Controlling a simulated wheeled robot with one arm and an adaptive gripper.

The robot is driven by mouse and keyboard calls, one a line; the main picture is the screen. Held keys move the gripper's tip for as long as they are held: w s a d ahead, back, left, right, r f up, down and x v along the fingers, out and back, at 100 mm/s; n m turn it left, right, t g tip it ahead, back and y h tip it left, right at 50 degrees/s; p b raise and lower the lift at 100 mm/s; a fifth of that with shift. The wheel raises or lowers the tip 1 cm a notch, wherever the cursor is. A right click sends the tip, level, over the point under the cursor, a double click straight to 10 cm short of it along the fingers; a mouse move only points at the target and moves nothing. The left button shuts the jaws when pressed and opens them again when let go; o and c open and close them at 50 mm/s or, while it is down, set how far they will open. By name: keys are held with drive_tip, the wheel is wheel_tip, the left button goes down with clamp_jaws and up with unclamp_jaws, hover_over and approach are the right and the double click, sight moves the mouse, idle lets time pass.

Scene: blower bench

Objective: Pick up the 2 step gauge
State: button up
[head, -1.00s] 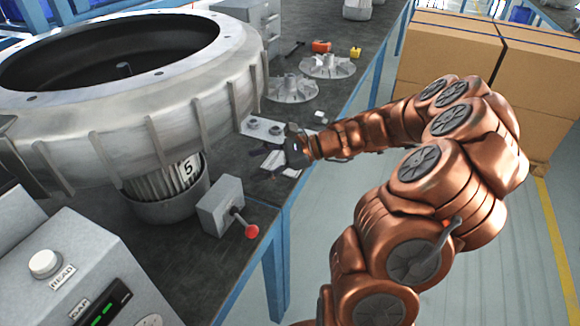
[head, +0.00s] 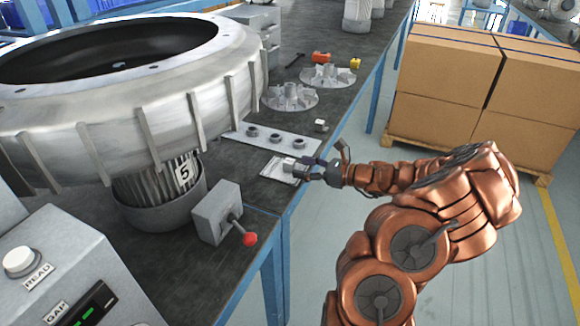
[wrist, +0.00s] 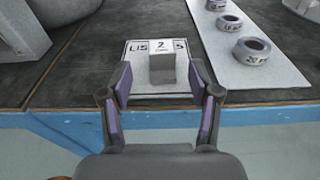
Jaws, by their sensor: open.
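The 2 step gauge is a small grey block (wrist: 162,68) with a white top marked "2", seen in the wrist view. It sits on a white lettered plate (wrist: 136,83) near the bench's front edge and hides the middle of the lettering. My gripper (wrist: 161,82) is open, one finger on each side in front of the block, with nothing held. In the head view my gripper (head: 307,169) is at the right end of the plate (head: 274,171), and its fingers partly cover the block.
A pale strip with several grey rings (head: 275,138) lies just behind the plate. A small white cube (head: 321,126) and finned discs (head: 290,97) stand farther back. The large blower housing (head: 130,85) and a red-knobbed lever box (head: 217,212) are at left.

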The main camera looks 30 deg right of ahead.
sight(294, 165)
drive_tip(key=shift+x, duration=2.2)
drive_tip(key=shift+d, duration=0.15)
clamp_jaws()
